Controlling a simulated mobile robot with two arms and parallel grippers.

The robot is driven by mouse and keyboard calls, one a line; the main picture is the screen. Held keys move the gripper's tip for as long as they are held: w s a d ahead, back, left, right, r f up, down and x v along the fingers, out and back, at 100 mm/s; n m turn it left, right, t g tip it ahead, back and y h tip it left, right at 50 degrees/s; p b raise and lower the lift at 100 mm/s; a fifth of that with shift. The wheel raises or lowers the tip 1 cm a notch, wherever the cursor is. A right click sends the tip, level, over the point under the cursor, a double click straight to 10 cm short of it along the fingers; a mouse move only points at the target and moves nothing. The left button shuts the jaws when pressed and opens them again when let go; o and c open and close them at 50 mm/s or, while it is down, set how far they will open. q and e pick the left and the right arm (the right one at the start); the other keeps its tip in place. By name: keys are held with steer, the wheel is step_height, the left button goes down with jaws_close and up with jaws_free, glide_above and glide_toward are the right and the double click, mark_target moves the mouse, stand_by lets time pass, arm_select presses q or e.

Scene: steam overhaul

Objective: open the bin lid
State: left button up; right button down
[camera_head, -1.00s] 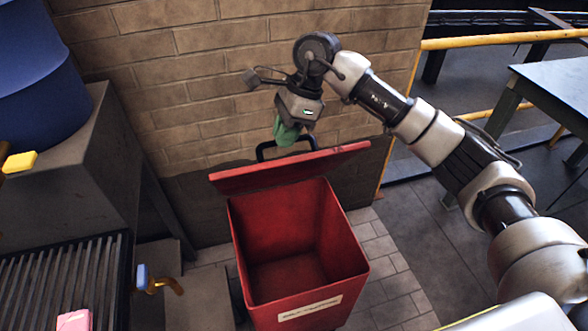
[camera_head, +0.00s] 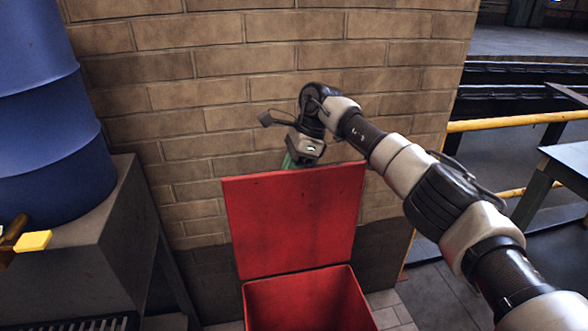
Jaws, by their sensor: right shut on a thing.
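The red bin (camera_head: 262,308) stands at the lower middle, its lower part cut off by the frame. Its red lid (camera_head: 295,222) stands up at the back of the bin, with its flat underside facing me. The bin's mouth is uncovered. My right gripper (camera_head: 289,162) is at the lid's top edge, behind it. My left gripper is out of view.
A brick wall (camera_head: 200,110) stands close behind the bin. A blue drum (camera_head: 50,140) sits on a grey block (camera_head: 100,250) at left. A yellow-handled part (camera_head: 33,241) shows at the left edge. A yellow rail (camera_head: 520,121) and a table (camera_head: 568,165) are at right.

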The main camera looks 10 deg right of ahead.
steer(key=shift+f, duration=0.65)
steer(key=c, duration=1.1)
jaws_free()
steer(key=v, duration=1.2)
steer(key=shift+a+r, duration=0.15)
steer(key=shift+a, duration=0.15)
